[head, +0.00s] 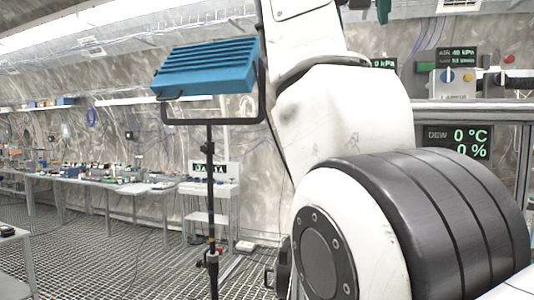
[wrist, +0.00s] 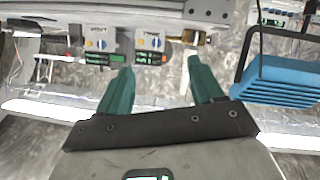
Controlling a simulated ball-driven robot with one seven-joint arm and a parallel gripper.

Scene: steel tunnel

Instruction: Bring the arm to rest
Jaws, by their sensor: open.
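My gripper (wrist: 156,80) shows in the wrist view with two green fingers spread apart and nothing between them. The wrist view appears upside down, with benches and devices along its top. My white arm (head: 345,110) fills the middle and right of the head view and rises out of the top of the picture. The gripper's fingers are not clearly seen in the head view; only a bit of green shows at the top edge.
A blue lamp (head: 207,67) on a black stand (head: 211,190) is close left of my arm. Long tables (head: 105,182) with small items line the left wall. A panel with readouts (head: 458,140) is at the right. The grated floor (head: 130,250) at left is mostly clear.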

